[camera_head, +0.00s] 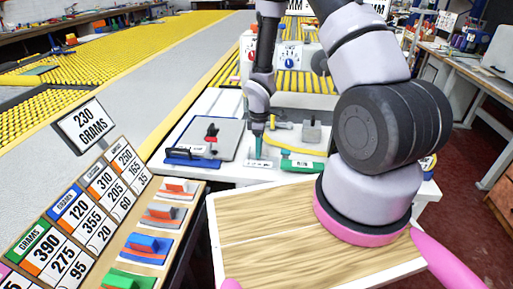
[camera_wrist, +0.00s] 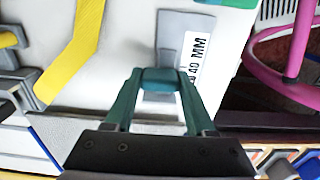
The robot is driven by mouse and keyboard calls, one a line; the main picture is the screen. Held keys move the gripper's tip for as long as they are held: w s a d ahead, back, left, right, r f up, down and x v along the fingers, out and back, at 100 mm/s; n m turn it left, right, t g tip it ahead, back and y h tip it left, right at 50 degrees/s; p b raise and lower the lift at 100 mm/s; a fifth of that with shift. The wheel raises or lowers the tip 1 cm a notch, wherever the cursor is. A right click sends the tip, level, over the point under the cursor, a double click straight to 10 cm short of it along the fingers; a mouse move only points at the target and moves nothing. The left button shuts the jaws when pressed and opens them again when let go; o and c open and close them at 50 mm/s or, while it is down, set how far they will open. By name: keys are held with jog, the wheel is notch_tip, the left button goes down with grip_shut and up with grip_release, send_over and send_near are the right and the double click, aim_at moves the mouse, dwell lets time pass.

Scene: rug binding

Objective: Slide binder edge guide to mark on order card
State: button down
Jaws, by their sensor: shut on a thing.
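My gripper (camera_head: 257,133) reaches down to the white bench, and its fingers are shut on a small dark teal block (camera_wrist: 160,80), which seems to be the edge guide's handle. A teal strip (camera_head: 257,150) shows below the gripper in the head view. In the wrist view a grey plate (camera_wrist: 178,30) lies just beyond the block. A white label (camera_wrist: 197,62) reading "40 MM" lies on its right side. A white sign (camera_head: 298,5) at the top of the head view is mostly hidden by my arm, so its number cannot be read.
A yellow arm (camera_wrist: 72,52) lies left of the guide in the wrist view. A "230 GRAMS" card (camera_head: 83,125) stands above number cards at left.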

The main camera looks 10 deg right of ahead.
jog(key=shift+c, duration=1.2)
grip_release()
jog(key=shift+a, duration=0.1)
notch_tip(320, 180, up, 11)
jog(key=shift+f, duration=0.1)
jog(key=s+d+r+m+t, duration=0.25)
jog(key=r+m, duration=0.25)
jog(key=r, duration=0.7)
jog(key=s+d+r+m+t, duration=0.1)
jog(key=s+d+r+m, duration=0.2)
jog(key=r, duration=0.8)
jog(key=s+r+m+t+y, duration=0.2)
jog(key=s+r+m+t, duration=0.1)
jog(key=s+r+m, duration=0.6)
jog(key=s+r, duration=0.4)
jog(key=r, duration=0.1)
jog(key=shift+a+m+t, duration=0.3)
jog(key=shift+m+t, duration=0.05)
jog(key=shift+m, duration=0.05)
